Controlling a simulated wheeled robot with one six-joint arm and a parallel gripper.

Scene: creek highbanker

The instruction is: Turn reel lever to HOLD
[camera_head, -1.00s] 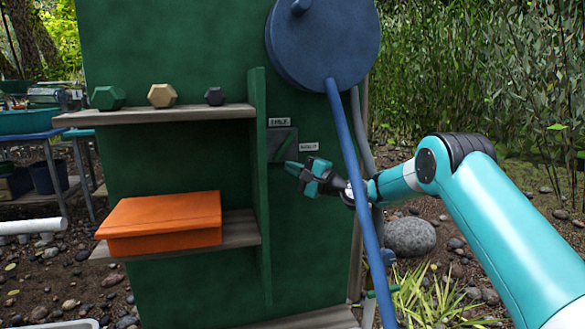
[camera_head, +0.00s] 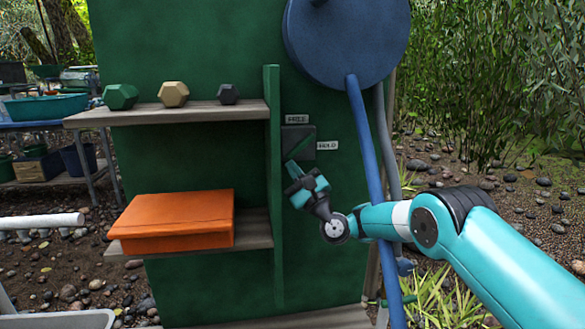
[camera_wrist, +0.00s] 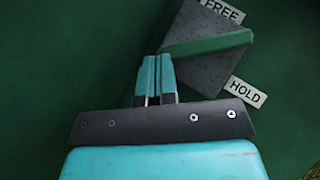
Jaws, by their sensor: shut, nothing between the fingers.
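The reel lever is a green bar (camera_wrist: 210,44) on a dark grey square plate (camera_wrist: 200,75), slanting across it. In the head view the plate (camera_head: 299,140) is on the green panel, with a FREE label (camera_head: 297,118) above it and a HOLD label (camera_head: 327,145) at its right. Both labels show in the wrist view, FREE (camera_wrist: 223,10) and HOLD (camera_wrist: 245,92). My gripper (camera_head: 291,166) is shut and empty just below the plate. In the wrist view its fingertips (camera_wrist: 156,60) are close to the lever's left end; I cannot tell whether they touch.
A blue reel (camera_head: 347,38) is above the plate, and a blue pole (camera_head: 366,150) slants down right of it. A green upright divider (camera_head: 273,190) stands close left of my gripper. Shelves left of it hold an orange box (camera_head: 175,220) and hexagonal pieces (camera_head: 173,94).

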